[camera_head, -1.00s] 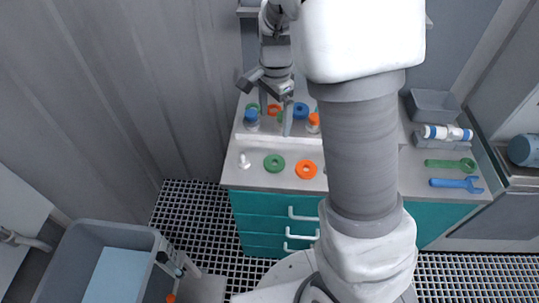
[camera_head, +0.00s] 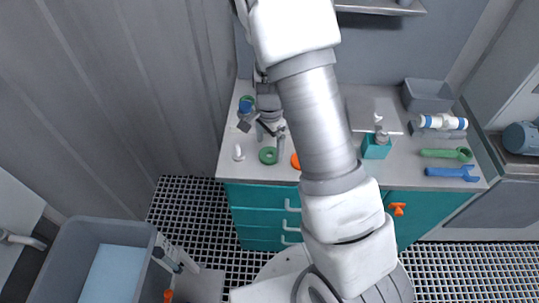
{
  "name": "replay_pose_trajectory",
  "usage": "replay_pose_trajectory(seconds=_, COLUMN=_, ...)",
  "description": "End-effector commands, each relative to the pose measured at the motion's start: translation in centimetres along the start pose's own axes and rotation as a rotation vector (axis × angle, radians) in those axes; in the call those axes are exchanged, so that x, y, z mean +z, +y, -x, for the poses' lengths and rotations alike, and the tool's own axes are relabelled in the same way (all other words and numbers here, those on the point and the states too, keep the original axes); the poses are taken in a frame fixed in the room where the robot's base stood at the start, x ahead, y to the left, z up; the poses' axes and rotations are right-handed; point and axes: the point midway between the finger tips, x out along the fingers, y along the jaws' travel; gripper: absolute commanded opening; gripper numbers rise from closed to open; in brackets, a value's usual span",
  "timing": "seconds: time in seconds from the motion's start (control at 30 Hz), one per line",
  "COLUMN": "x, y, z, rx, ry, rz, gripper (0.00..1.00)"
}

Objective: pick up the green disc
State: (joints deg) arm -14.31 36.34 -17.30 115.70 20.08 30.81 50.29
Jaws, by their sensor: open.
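The green disc (camera_head: 268,156), a flat ring with a hole in the middle, lies on the light worktop near its front edge. My gripper (camera_head: 270,140) is open and empty, with its fingers pointing down just behind or above the disc in the picture. I cannot tell the height between the fingertips and the disc. The disc's front part shows clearly.
An orange disc (camera_head: 295,161) lies just right of the green one, partly hidden by my arm. A white peg (camera_head: 238,152) stands at left. A teal block (camera_head: 376,147), green wrench (camera_head: 446,154) and blue tool (camera_head: 453,173) are at right.

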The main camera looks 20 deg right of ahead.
Motion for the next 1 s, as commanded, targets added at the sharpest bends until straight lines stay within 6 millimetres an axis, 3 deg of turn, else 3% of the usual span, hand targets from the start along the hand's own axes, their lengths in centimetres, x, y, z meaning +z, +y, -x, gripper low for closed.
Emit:
replay_pose_trajectory(seconds=0.2, x=-0.1, y=0.0, z=-2.7, rx=0.001, ry=0.000, rz=-0.001, gripper=1.00)
replay_pose_trajectory(seconds=0.47, x=-0.1, y=-0.1, z=-2.9, rx=-0.001, ry=0.000, rz=0.000, gripper=1.00)
replay_pose_trajectory(seconds=0.9, x=-0.1, y=-0.1, z=-2.8, rx=-0.001, ry=0.000, rz=0.000, gripper=0.23)
replay_pose_trajectory(seconds=1.0, x=-0.1, y=-0.1, z=-2.8, rx=-0.001, ry=0.000, rz=0.000, gripper=0.21)
